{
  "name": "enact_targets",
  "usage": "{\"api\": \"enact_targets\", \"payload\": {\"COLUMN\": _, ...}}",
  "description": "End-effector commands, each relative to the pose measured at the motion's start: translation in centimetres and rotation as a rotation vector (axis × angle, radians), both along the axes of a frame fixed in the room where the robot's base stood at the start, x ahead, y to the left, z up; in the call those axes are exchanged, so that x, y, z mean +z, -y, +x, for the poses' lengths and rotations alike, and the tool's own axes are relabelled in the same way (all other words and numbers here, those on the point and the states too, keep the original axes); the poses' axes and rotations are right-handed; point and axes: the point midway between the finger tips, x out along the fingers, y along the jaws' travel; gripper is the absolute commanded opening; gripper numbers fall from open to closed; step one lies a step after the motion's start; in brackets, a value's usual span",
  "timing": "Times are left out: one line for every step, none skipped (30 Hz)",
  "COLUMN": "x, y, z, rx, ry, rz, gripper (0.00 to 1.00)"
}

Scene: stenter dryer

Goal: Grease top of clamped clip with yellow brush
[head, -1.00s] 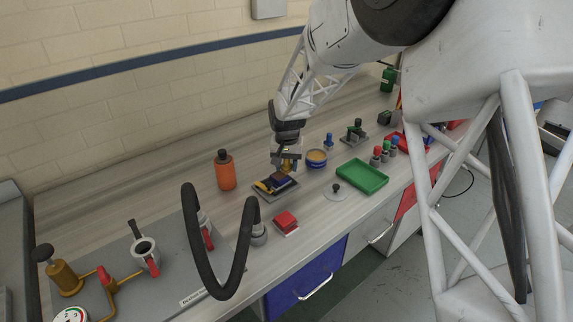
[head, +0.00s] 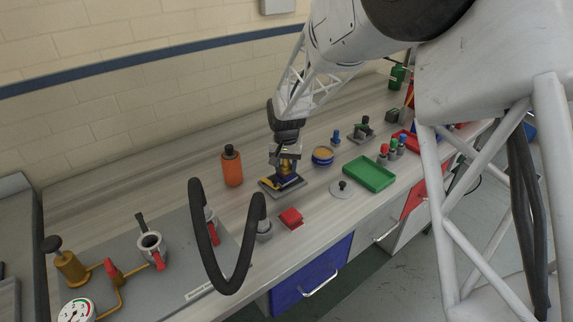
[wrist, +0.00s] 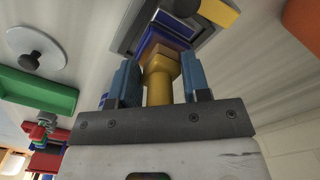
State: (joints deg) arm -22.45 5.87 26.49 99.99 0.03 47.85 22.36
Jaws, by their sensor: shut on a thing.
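My gripper (head: 286,164) is shut on the yellow brush (wrist: 160,82). In the wrist view the brush handle stands between my blue-grey fingers (wrist: 160,85). The brush points at the clamped clip, a dark blue block (wrist: 160,45) in a grey clamp base (wrist: 124,36) with a yellow lever (wrist: 218,12). The brush end overlaps the clip's top in the wrist view; I cannot tell if they touch. In the head view my gripper is directly above the clamp base (head: 268,184) and partly hides the clip and brush. A round blue pot with orange-tan content (head: 323,154) stands to the right.
An orange bottle (head: 232,168) stands left of the clamp. A red block (head: 291,218) sits in front. A grey lid with a black knob (head: 342,188) and a green tray (head: 370,173) lie right. A black looped handle (head: 208,250) rises at the front left.

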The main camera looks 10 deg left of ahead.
Motion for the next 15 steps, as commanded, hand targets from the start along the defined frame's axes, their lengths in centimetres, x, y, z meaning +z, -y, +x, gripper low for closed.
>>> {"api": "enact_targets", "payload": {"x": 0.0, "y": 0.0, "z": 0.0, "rx": 0.000, "ry": 0.000, "rz": 0.000, "gripper": 0.20}}
{"api": "enact_targets", "payload": {"x": 0.0, "y": -0.1, "z": -0.1, "rx": 0.000, "ry": 0.000, "rz": 0.000, "gripper": 0.20}}
{"api": "enact_targets", "payload": {"x": 0.0, "y": -0.1, "z": -0.2, "rx": 0.000, "ry": 0.000, "rz": 0.000, "gripper": 0.20}}
{"api": "enact_targets", "payload": {"x": 0.0, "y": -0.2, "z": -0.2, "rx": 0.001, "ry": 0.000, "rz": 0.000, "gripper": 0.20}}
{"api": "enact_targets", "payload": {"x": 0.0, "y": -0.3, "z": -0.3, "rx": 0.001, "ry": 0.000, "rz": 0.000, "gripper": 0.20}}
{"api": "enact_targets", "payload": {"x": 0.0, "y": -0.4, "z": -0.5, "rx": 0.001, "ry": 0.000, "rz": 0.000, "gripper": 0.20}}
{"api": "enact_targets", "payload": {"x": 0.0, "y": -0.5, "z": -0.6, "rx": 0.001, "ry": 0.000, "rz": 0.000, "gripper": 0.20}}
{"api": "enact_targets", "payload": {"x": 0.0, "y": -0.6, "z": -0.7, "rx": 0.001, "ry": 0.000, "rz": 0.000, "gripper": 0.20}}
{"api": "enact_targets", "payload": {"x": 0.0, "y": -0.8, "z": -0.9, "rx": 0.001, "ry": 0.000, "rz": 0.000, "gripper": 0.20}}
{"api": "enact_targets", "payload": {"x": 0.0, "y": -0.9, "z": -1.1, "rx": 0.001, "ry": 0.000, "rz": 0.000, "gripper": 0.20}}
{"api": "enact_targets", "payload": {"x": 0.0, "y": -1.0, "z": -1.2, "rx": 0.001, "ry": 0.000, "rz": 0.000, "gripper": 0.20}}
{"api": "enact_targets", "payload": {"x": 0.0, "y": -1.2, "z": -1.4, "rx": 0.001, "ry": 0.000, "rz": 0.000, "gripper": 0.20}}
{"api": "enact_targets", "payload": {"x": 0.0, "y": -1.4, "z": -1.5, "rx": 0.001, "ry": 0.000, "rz": 0.000, "gripper": 0.20}}
{"api": "enact_targets", "payload": {"x": 0.0, "y": -1.5, "z": -1.7, "rx": 0.001, "ry": 0.000, "rz": 0.000, "gripper": 0.20}}
{"api": "enact_targets", "payload": {"x": 0.0, "y": -1.6, "z": -1.8, "rx": 0.001, "ry": 0.001, "rz": 0.000, "gripper": 0.20}}
